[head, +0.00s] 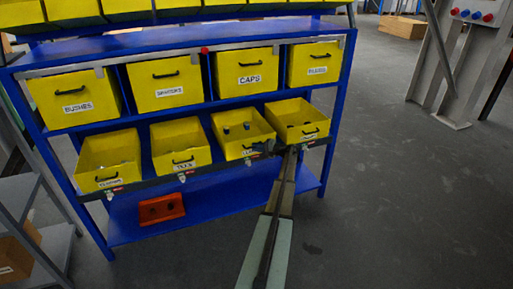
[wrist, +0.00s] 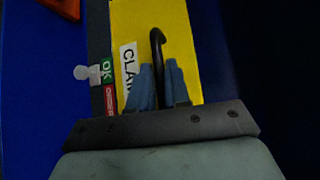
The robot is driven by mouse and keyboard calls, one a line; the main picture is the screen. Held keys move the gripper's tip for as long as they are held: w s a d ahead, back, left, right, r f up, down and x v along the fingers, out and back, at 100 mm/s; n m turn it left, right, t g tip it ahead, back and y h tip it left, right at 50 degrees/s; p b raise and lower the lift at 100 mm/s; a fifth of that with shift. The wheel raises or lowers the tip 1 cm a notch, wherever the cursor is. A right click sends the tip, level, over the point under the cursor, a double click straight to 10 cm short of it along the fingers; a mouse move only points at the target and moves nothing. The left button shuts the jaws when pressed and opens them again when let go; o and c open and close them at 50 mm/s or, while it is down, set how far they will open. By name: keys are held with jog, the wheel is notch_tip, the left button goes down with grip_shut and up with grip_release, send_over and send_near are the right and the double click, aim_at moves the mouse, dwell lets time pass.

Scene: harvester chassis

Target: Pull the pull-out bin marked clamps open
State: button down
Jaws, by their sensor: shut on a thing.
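The yellow bin marked clamps (head: 233,151) is third from the left in the lower row, with its label partly covered. Its front is roughly in line with the neighbouring bins. In the wrist view its yellow front (wrist: 185,35) shows the start of the label and a black handle (wrist: 157,45). My gripper (wrist: 162,85) is shut on this handle, one blue finger on each side. In the head view my gripper (head: 264,147) reaches the bin's front from the right.
Neighbouring lower bins (head: 180,158) and (head: 298,118) stand close on either side. Closed-front bins (head: 165,84) fill the row above. A red bin (head: 162,208) sits on the blue bottom shelf (head: 230,205). The floor (head: 400,190) to the right is clear.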

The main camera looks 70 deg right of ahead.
jog(key=s+a, duration=1.7)
jog(key=c, duration=1.2)
grip_release()
jog(key=shift+o, duration=0.2)
jog(key=s+r, duration=0.2)
jog(key=s, duration=1.1)
jog(key=shift+s, duration=0.3)
jog(key=shift+d, duration=0.15)
